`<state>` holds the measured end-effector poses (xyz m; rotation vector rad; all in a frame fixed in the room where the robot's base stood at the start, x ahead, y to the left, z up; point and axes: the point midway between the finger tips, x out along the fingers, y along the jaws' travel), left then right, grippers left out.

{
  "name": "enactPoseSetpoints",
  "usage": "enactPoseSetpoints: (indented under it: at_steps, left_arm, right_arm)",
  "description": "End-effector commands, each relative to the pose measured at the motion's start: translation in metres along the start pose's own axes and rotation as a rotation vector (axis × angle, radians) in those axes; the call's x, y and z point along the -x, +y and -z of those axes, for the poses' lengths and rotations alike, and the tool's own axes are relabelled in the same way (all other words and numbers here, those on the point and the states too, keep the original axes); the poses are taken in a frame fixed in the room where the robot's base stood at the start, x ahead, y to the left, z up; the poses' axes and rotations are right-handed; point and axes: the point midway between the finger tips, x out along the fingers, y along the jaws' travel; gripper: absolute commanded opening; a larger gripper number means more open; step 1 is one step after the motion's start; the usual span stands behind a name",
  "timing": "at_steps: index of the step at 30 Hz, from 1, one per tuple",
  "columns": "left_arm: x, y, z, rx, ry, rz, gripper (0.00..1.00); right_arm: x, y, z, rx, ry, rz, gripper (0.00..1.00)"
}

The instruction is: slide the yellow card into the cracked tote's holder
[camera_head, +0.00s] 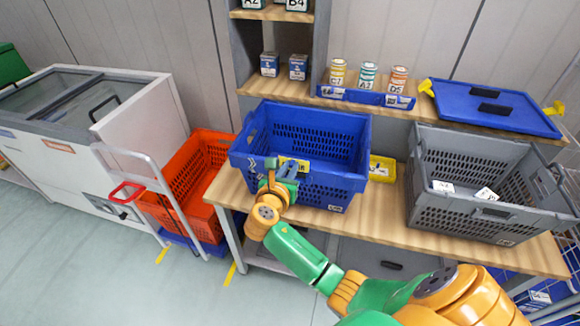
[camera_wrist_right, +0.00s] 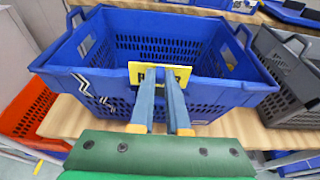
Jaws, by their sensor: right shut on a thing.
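The blue tote (camera_head: 335,185) stands on the wooden table and has jagged black-and-white crack marks near its front left corner; it also fills the wrist view (camera_wrist_right: 215,95). My right gripper (camera_head: 287,170) is at the tote's front wall, shut on the yellow card (camera_head: 302,165). In the right wrist view the card (camera_wrist_right: 136,72) is upright between the fingertips (camera_wrist_right: 162,82), in front of the tote's front rim. I cannot tell whether it touches the tote. The card holder is not distinguishable behind the card and fingers. My left gripper is not in view.
A grey tote (camera_head: 480,225) with white cards stands to the right on the table. A small yellow bin (camera_head: 383,168) is beside the blue tote. An orange tote (camera_head: 200,165) is at the left on a cart. Cans (camera_head: 368,77) and a blue lid (camera_head: 490,108) are behind.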

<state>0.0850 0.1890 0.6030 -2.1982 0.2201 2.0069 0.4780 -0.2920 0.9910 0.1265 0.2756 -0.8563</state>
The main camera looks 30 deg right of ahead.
Motion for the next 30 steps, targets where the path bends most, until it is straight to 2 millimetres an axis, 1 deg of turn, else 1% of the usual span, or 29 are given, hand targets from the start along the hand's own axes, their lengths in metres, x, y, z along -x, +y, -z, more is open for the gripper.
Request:
enactPoseSetpoints:
  at_steps: [8, 17, 30]
  left_arm:
    - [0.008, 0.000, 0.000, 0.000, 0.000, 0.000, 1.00]
    - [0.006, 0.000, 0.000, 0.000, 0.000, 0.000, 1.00]
    - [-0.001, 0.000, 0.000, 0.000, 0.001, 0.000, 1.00]
  right_arm:
    - [-0.002, 0.000, -0.001, 0.001, 0.000, 0.001, 0.00]
    - [-0.002, 0.000, 0.001, 0.000, 0.000, 0.000, 0.00]
    - [-0.007, 0.000, 0.015, 0.001, -0.001, 0.000, 0.00]
